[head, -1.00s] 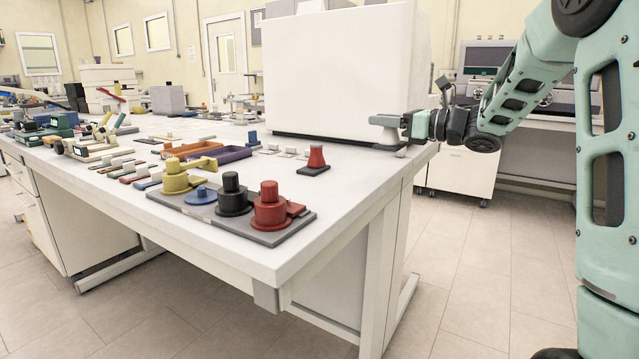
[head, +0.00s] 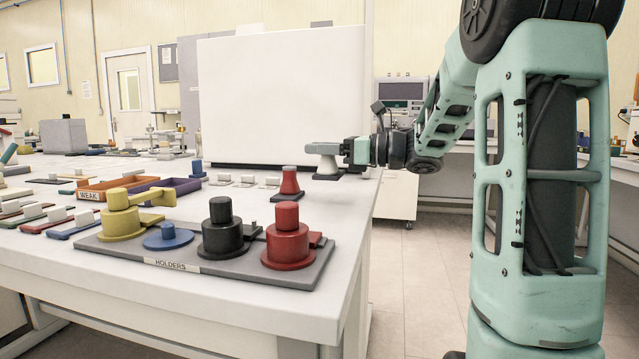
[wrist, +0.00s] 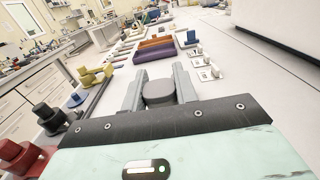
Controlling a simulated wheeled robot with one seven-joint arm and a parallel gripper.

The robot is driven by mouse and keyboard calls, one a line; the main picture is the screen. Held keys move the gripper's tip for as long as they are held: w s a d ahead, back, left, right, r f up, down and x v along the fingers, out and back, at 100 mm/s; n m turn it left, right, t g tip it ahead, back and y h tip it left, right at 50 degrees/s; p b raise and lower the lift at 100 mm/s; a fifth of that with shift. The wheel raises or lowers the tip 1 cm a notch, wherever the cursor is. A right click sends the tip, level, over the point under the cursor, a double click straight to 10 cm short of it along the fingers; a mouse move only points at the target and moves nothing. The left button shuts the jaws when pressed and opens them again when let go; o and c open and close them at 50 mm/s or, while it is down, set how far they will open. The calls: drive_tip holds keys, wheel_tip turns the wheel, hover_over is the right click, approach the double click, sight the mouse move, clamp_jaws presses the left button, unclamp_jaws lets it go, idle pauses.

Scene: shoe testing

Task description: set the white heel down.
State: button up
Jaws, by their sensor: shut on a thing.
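The white heel (head: 327,159) is a pale, tapered piece, wider at the top, near the table's far right edge. My gripper (head: 342,151) reaches in from the right and is shut on the heel's upper part. In the wrist view the heel's round top (wrist: 159,93) looks grey between my two fingers (wrist: 159,82). The heel's lower part is hidden there. A red heel (head: 289,181) stands on its own dark base to the left.
A large white box (head: 285,95) stands close behind the heel. The holders board (head: 205,267) carries yellow, blue, black and red pieces at the front. Orange (head: 103,188) and purple (head: 163,189) trays and small pale blocks lie to the left. The table's right edge is near.

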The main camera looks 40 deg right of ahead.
sight(322, 173)
drive_tip(key=shift+f+b, duration=0.55)
drive_tip(key=shift+f, duration=2.1)
drive_tip(key=shift+f, duration=0.1)
drive_tip(key=o, duration=1)
drive_tip(key=v, duration=1.2)
drive_tip(key=shift+p, duration=0.3)
